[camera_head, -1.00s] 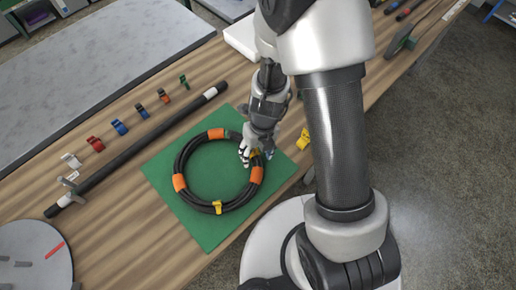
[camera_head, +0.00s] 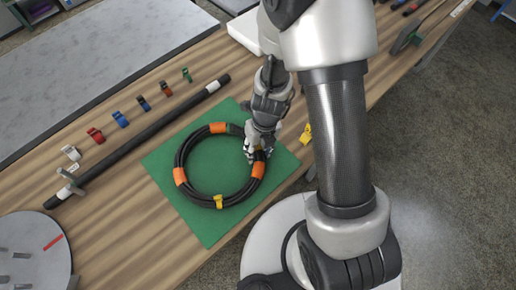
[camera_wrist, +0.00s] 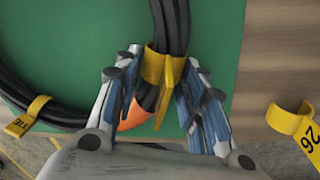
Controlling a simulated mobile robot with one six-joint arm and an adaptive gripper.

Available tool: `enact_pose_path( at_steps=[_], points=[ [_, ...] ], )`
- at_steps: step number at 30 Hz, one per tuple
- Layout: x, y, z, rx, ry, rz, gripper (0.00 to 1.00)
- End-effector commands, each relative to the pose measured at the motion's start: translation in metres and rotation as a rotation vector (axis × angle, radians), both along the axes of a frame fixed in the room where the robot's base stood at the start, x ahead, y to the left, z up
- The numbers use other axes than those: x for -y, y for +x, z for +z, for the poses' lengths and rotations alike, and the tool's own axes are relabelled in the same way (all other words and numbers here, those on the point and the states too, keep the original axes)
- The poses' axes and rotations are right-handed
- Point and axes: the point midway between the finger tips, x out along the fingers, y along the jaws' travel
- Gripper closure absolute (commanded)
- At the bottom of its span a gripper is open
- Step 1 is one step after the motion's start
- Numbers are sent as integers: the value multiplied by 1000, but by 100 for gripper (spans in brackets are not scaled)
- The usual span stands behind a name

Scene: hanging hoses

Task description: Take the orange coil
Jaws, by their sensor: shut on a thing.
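The orange coil (camera_head: 181,176) is a black hose wound in a ring with orange bands. It lies flat on a green mat (camera_head: 214,226). My gripper (camera_head: 256,152) is at the right side of the ring. In the wrist view my gripper (camera_wrist: 164,62) has its fingers on both sides of the hose strands (camera_wrist: 170,22), at a yellow clip (camera_wrist: 163,72) around them. It is shut on the coil there. An orange band (camera_wrist: 134,118) shows partly behind the fingers. A second yellow clip (camera_head: 218,201) is on the near part of the ring.
A yellow tag (camera_head: 305,134) marked 26 lies right of the mat. A black bar (camera_head: 140,140) and several coloured clips (camera_head: 120,119) lie left of the mat. A grey round plate (camera_head: 35,255) is at the lower left. The table's right edge is close.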

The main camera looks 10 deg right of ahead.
Motion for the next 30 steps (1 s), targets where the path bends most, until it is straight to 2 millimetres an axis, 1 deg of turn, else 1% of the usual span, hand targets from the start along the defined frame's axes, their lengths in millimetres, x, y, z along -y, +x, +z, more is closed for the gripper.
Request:
enact_pose_path(
  at_steps=[1,10,14,15,22,30],
  points=[
    [0,0,0,-1,1,0,79],
    [0,0,0,-1,1,1,99],
    [0,0,0,-1,1,1,100],
    [0,0,0,-1,1,1,62],
    [0,0,0,-1,1,0,47],
    [0,0,0,-1,0,0,46]
  ],
)
